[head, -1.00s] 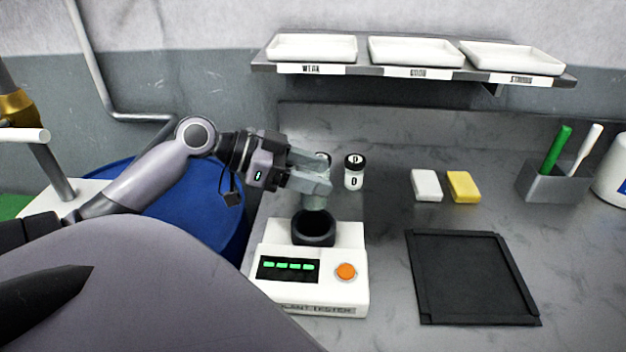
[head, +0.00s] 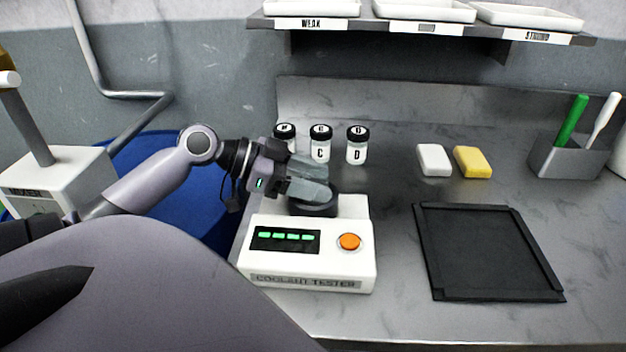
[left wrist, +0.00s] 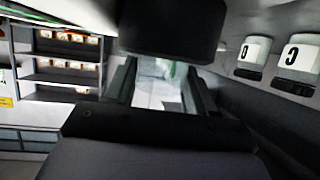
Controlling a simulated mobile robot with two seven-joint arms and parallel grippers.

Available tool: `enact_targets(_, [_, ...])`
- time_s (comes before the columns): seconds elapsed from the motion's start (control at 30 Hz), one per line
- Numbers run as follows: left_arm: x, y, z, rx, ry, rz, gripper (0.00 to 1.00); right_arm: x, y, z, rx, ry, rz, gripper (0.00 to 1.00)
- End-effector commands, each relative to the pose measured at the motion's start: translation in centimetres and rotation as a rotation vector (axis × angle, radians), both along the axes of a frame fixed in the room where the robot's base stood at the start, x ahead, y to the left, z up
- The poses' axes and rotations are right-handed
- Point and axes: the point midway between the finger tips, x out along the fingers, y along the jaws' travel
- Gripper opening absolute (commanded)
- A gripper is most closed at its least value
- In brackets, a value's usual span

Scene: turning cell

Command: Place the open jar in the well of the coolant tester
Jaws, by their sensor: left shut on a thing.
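The coolant tester (head: 308,260) is a white box with a green-lit display and an orange button, at the middle of the head view. Its round black well (head: 312,210) is at the top rear. My left gripper (head: 318,190) is low, directly over the well, its fingers hiding much of the opening. It is shut on the open jar, whose clear glass (left wrist: 157,92) shows between the fingers in the left wrist view. In the head view the jar is hidden; I cannot tell how deep it sits in the well. My right gripper is not in view.
Several lidded jars (head: 320,145) stand behind the tester. A white block (head: 433,160), a yellow block (head: 472,162) and a grey holder with pens (head: 568,158) are to the right. A black tray (head: 487,252) lies front right. A shelf with labelled white trays (head: 424,10) hangs above.

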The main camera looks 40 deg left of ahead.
Motion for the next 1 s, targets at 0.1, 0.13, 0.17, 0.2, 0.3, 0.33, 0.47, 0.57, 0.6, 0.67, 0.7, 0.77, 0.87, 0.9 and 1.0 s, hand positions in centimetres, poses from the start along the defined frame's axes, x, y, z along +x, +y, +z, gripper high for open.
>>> enact_targets(0.1, [0.0, 0.0, 0.2, 0.0, 0.0, 0.0, 0.21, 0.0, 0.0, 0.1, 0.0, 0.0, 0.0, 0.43])
enact_targets(0.13, [0.0, 0.0, 0.2, 0.0, 0.0, 0.0, 0.21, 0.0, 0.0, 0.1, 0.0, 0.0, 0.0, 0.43])
enact_targets(0.17, [0.0, 0.0, 0.1, 0.0, 0.0, 0.0, 0.21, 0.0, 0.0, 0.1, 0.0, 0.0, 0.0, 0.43])
enact_targets(0.2, [0.0, 0.0, 0.1, 0.0, 0.0, 0.0, 0.21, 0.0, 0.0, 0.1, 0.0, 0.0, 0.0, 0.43])
enact_targets(0.3, [0.0, 0.0, -0.1, 0.0, 0.0, 0.0, 0.61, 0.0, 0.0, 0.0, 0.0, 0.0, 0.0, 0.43])
enact_targets(0.33, [0.0, 0.0, -0.1, 0.0, 0.0, 0.0, 0.71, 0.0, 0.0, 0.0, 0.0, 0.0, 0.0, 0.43])
enact_targets(0.47, [0.0, 0.0, -0.1, 0.0, 0.0, 0.0, 0.8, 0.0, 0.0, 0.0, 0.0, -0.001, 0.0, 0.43])
enact_targets(0.57, [0.0, 0.0, -0.1, 0.0, 0.0, 0.0, 0.8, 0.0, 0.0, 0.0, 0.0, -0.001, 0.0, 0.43])
enact_targets(0.6, [0.0, 0.0, -0.1, 0.0, 0.0, 0.0, 0.8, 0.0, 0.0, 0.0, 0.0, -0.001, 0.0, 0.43])
enact_targets(0.67, [0.0, 0.0, 0.0, 0.0, 0.0, 0.0, 0.8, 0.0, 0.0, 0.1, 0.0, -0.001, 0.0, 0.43])
enact_targets(0.7, [0.0, 0.0, 0.2, 0.0, 0.0, 0.0, 0.8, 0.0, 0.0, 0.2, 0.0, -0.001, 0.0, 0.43])
enact_targets(0.77, [-0.1, 0.1, 0.2, -0.001, 0.001, 0.0, 0.8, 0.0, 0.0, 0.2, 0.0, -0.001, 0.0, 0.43])
enact_targets(0.87, [-0.6, 0.6, 0.4, -0.001, 0.0, 0.001, 0.8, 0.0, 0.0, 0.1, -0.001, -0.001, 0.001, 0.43])
enact_targets(0.9, [-0.8, 0.8, 0.6, -0.001, 0.0, 0.003, 0.8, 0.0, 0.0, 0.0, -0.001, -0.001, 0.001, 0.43])
enact_targets(1.0, [-1.7, 1.5, 1.0, 0.0, 0.0, 0.002, 0.8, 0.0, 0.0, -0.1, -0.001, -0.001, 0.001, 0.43])
